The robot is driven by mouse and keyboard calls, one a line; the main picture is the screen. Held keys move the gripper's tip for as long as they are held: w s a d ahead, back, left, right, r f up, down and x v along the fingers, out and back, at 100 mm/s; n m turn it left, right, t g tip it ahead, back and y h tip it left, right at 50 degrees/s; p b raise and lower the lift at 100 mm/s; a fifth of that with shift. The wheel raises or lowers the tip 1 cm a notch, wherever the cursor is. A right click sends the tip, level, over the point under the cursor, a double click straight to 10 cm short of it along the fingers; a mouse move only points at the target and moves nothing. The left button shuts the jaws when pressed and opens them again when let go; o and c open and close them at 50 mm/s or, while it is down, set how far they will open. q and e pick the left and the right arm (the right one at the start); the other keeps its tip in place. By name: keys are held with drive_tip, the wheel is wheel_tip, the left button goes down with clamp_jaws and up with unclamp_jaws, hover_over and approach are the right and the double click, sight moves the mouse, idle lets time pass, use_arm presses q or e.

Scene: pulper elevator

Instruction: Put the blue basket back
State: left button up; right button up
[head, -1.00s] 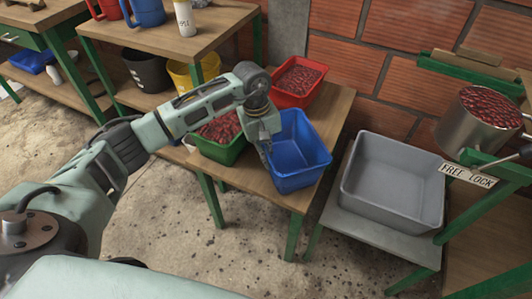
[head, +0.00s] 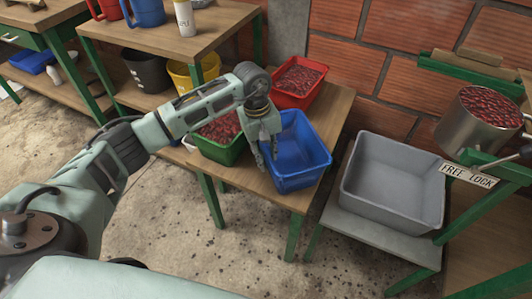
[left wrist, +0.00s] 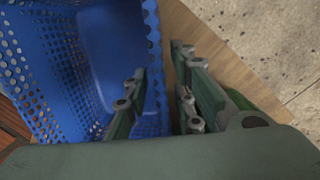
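The empty blue basket (head: 298,165) stands on the wooden table, between the green bin and the grey tub. My left gripper (head: 268,155) is at the basket's left wall, pointing down. In the left wrist view, the fingers (left wrist: 160,100) are spread, one on the inner side of the perforated blue basket (left wrist: 100,40) and one outside it. A gap shows between the outer finger and the wall. My right gripper is not in view.
A green bin (head: 225,150) and a red bin (head: 296,104), both holding red cherries, stand on the wooden table (head: 333,105) close to the basket. A grey tub (head: 390,208) stands on a lower stand at right. A metal pot of cherries (head: 467,130) is beyond it.

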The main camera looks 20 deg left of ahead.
use_arm(q)
drive_tip(key=shift+r, duration=0.1)
wheel_tip(320, 180, up, 12)
drive_tip(key=a+p, duration=0.1)
drive_tip(key=shift+a, duration=0.35)
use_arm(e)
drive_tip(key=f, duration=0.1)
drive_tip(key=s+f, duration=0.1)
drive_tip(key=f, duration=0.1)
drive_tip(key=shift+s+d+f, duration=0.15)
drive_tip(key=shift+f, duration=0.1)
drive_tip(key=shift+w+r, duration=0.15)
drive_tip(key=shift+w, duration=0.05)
